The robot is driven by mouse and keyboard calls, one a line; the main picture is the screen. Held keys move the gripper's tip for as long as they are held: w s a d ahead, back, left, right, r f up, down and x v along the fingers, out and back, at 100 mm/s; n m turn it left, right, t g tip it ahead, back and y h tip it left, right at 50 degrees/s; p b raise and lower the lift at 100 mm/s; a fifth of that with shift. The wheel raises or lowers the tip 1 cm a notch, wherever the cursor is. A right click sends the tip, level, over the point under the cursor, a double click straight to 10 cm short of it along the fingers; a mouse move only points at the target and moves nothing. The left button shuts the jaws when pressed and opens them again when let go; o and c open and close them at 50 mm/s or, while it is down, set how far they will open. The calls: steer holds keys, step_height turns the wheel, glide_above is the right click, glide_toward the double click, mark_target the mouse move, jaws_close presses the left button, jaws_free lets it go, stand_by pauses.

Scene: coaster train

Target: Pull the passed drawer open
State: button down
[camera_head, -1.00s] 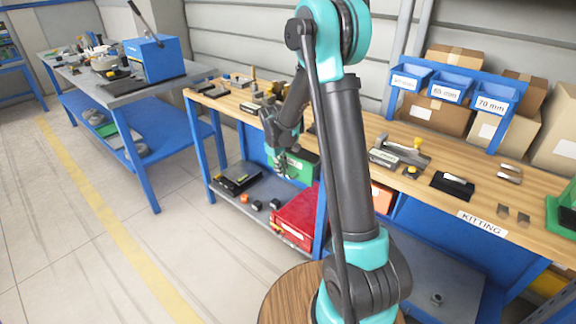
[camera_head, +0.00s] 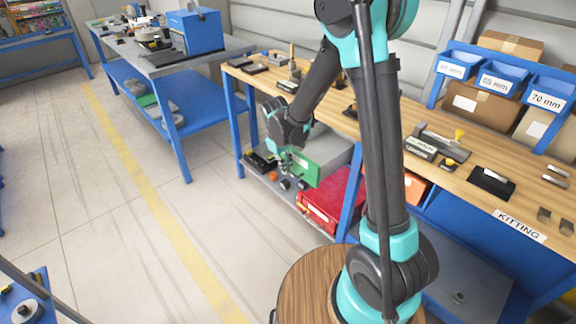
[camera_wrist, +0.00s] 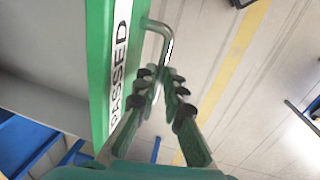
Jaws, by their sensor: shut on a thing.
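The green front of the passed drawer (camera_head: 308,171) shows under the wooden bench, and its grey side (camera_head: 338,152) is visible behind, so it stands pulled out. In the wrist view the green front (camera_wrist: 98,60) carries the label PASSED, and its bent metal handle (camera_wrist: 166,42) sticks out. My gripper (camera_head: 287,158) is at the outer face of the front. In the wrist view my gripper (camera_wrist: 164,86) is shut on the handle, one finger on each side. The fingers hide the handle's near end.
A red drawer or box (camera_head: 332,200) is under the bench, right of the green front. Small parts lie on the lower shelf. Another blue-framed bench (camera_head: 165,105) stands to the left. The floor with a yellow line (camera_head: 150,200) is clear in front.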

steer(key=c, duration=1.9)
jaws_free()
steer(key=r, duration=0.4)
steer(key=s+a+r, duration=0.1)
steer(key=r, duration=0.6)
steer(key=shift+s+a+r, duration=0.2)
steer(key=shift+a+r, duration=0.1)
steer(key=shift+r, duration=0.1)
steer(key=s+d+f+m+t, duration=0.1)
steer(key=s+d+f+m, duration=0.1)
steer(key=s+d, duration=0.4)
steer(key=s+d+f+m+t+y, duration=0.1)
steer(key=s+d+m, duration=0.3)
steer(key=d, duration=0.5)
steer(key=s+d+f+m, duration=0.2)
steer(key=s+d+f, duration=0.1)
steer(key=s+d, duration=0.4)
steer(key=shift+s+d+f+m+t, duration=0.15)
steer(key=shift+s+m+t, duration=0.25)
steer(key=shift+s, duration=0.15)
